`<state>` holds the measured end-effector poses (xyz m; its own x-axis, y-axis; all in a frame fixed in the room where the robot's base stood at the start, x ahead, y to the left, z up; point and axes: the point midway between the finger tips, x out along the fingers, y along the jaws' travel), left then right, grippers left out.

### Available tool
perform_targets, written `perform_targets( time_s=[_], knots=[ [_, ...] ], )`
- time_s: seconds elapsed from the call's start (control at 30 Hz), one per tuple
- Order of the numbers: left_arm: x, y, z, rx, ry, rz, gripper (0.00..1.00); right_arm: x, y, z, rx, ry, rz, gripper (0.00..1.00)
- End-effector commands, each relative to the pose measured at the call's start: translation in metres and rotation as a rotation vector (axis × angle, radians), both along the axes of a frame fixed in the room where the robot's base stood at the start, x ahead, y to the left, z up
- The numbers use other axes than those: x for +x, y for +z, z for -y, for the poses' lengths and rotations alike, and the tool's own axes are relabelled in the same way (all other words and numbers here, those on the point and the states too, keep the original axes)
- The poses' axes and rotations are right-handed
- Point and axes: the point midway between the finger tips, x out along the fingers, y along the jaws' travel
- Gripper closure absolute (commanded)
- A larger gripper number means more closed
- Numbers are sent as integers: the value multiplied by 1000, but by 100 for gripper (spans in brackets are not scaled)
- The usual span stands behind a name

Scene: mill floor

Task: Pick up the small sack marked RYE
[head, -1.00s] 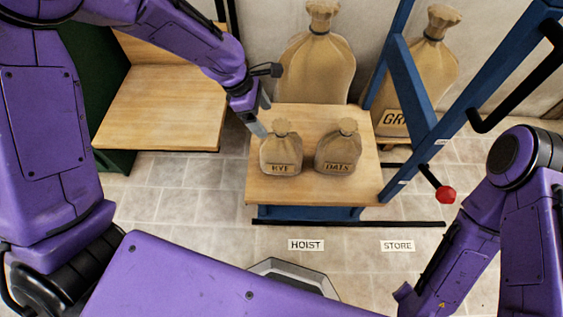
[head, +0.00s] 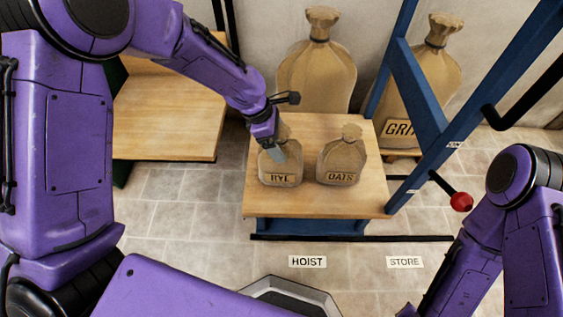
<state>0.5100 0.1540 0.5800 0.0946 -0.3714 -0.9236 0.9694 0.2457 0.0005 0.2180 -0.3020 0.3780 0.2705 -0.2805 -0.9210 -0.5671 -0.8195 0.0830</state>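The small sack marked RYE (head: 281,173) stands upright on the left part of the wooden hoist platform (head: 300,205). My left gripper (head: 279,148) is at the top of this sack, coming down from the upper left. One grey finger shows in front of the sack's neck; the other finger is hidden, so I cannot tell whether the gripper has closed on it. My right arm shows at the lower right, but its gripper is out of view.
A small sack marked OATS (head: 341,164) stands close to the right of the RYE sack. Large sacks (head: 316,75) stand behind. The hoist's blue frame (head: 425,115) and a red-knobbed lever (head: 461,201) are at right. A wooden bench (head: 170,115) is at left.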

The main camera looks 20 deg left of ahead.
Motion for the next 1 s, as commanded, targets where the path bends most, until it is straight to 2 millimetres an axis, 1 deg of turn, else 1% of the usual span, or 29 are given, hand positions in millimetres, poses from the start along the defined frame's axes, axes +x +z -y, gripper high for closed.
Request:
perform_targets(
  time_s=[0.03, 0.07, 0.1, 0.17, 0.2, 0.23, 0.27, 0.67, 1.0],
  knots=[
    [0, 0, 0, 0, 0, 0, 30, 0, 0, 0, 0, 0, 0, 100],
    [0, 0, 0, 0, 0, 0, 40, 0, 0, 0, 0, 0, 0, 100],
    [0, 0, 0, 0, 0, 0, 53, 0, 0, 0, 0, 0, 0, 100],
    [0, 0, 0, 0, 0, 0, 73, 0, 0, 0, 0, 0, 0, 100],
    [0, 0, 0, 0, 0, 0, 86, 0, 0, 0, 0, 0, 0, 100],
    [0, 0, 0, 0, 0, 0, 95, 0, 0, 0, 0, 0, 0, 100],
    [0, 0, 0, 0, 0, 0, 100, 0, 0, 0, 0, 0, 0, 100],
    [1, 6, 0, -1, 1, 4, 100, 0, 3, 0, 0, 0, 0, 100],
    [1, 38, -1, -1, 1, 4, 100, 0, 21, 0, 0, 0, 0, 100]
  ],
)
